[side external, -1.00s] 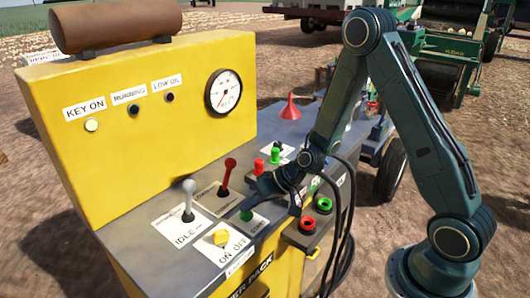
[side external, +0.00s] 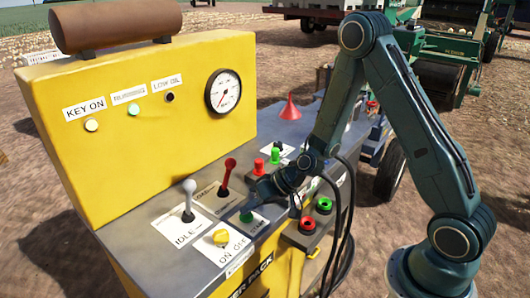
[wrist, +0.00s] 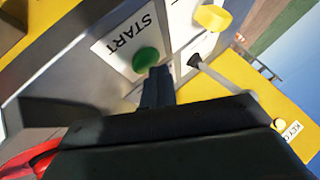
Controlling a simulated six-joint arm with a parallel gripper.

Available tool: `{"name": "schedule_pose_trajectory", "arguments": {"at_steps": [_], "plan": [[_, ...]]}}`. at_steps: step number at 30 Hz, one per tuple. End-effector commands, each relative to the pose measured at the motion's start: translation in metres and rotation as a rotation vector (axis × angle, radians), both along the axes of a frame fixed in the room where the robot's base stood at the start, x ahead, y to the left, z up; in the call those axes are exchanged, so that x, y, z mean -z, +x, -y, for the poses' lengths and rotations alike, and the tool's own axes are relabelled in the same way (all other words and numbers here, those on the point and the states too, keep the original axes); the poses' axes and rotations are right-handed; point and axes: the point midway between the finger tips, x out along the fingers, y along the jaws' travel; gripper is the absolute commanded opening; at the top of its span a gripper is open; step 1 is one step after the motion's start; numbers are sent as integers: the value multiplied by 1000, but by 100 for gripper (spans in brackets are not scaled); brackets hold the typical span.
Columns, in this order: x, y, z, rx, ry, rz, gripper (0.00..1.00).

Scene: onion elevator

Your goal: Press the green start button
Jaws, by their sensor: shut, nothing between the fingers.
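The green start button (side external: 246,217) sits on the grey console top, on a white label. In the wrist view the round green button (wrist: 146,58) shows beside the word START. My gripper (side external: 254,204) is shut and empty, tilted down with its fingertips at the button. In the wrist view the closed fingertips (wrist: 157,75) overlap the button's lower right edge; whether they touch it I cannot tell. The RUNNING lamp (side external: 133,109) on the yellow panel glows pale green. The KEY ON lamp (side external: 91,125) is lit and the LOW OIL lamp (side external: 169,97) is dark.
A yellow on/off knob (side external: 221,237), a grey IDLE lever (side external: 188,200) and a red lever (side external: 226,177) stand left of my gripper. Red and green buttons (side external: 324,205) sit on a box to the right. Black cables (side external: 346,220) hang beside it.

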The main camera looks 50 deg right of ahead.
Motion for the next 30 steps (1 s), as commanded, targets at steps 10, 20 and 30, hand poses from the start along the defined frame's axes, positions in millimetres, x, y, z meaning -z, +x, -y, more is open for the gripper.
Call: {"name": "schedule_pose_trajectory", "arguments": {"at_steps": [10, 20, 30], "plan": [[2, 0, 0, -1, 0, -1, 0], [-3, 0, 0, -1, -1, 1, 0], [-16, 0, 0, -1, -1, 0, 0]]}}
